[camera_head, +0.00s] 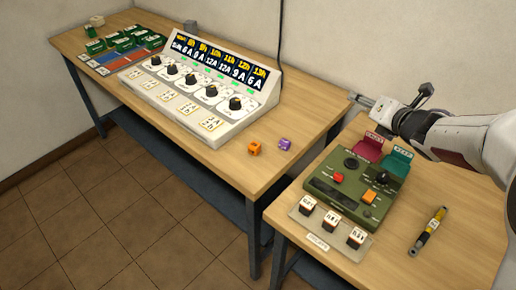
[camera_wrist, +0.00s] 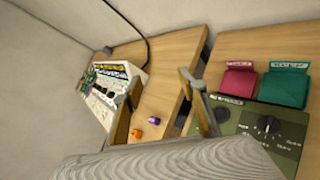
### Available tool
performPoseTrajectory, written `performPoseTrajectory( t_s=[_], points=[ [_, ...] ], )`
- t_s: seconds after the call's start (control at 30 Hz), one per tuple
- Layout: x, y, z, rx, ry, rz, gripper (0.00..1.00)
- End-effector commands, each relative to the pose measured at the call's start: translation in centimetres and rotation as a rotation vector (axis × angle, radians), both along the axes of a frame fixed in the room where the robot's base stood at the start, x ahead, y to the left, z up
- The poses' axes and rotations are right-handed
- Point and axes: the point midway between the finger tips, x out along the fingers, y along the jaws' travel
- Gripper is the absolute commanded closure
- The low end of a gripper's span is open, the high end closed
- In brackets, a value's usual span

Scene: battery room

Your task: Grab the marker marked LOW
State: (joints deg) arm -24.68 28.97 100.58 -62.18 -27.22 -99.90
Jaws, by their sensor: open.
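Three small dark markers with white labelled faces stand in a row on a pale plate (camera_head: 318,241) at the front of the green panel. They are the left marker (camera_head: 308,204), the middle marker (camera_head: 331,220) and the right marker (camera_head: 356,236). Their lettering is too small for me to tell which reads LOW. My gripper (camera_head: 358,98) is above the back of the right-hand table, beyond the panel and away from the markers. In the wrist view my gripper (camera_wrist: 160,84) has its fingers apart with nothing between them. The markers are not visible there.
The green panel (camera_head: 325,189) has knobs and buttons. Behind it stand a red holder (camera_head: 368,146) and a green holder (camera_head: 397,161). A yellow-black pen-like tool (camera_head: 428,231) lies right. Orange (camera_head: 254,148) and purple (camera_head: 285,144) cubes and a dial console (camera_head: 230,125) occupy the left table.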

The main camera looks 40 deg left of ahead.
Motion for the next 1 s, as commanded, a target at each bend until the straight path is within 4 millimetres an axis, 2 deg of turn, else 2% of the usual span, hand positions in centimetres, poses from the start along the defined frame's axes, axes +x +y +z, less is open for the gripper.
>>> performPoseTrajectory(
  t_s=[0.1,0.3,0.6,0.8,1.0],
  points=[
    [-1.2,3.4,-2.6,-0.048,-0.067,0.146,0.58],
    [-4.1,8.5,-6.6,-0.109,-0.193,0.394,0.58],
    [-10.3,14.4,-13.3,-0.146,-0.383,0.76,0.58],
    [-14.0,16.4,-16.6,-0.136,-0.481,0.939,0.58],
    [-15.5,17.0,-17.7,-0.126,-0.52,1.007,0.58]
  ],
)
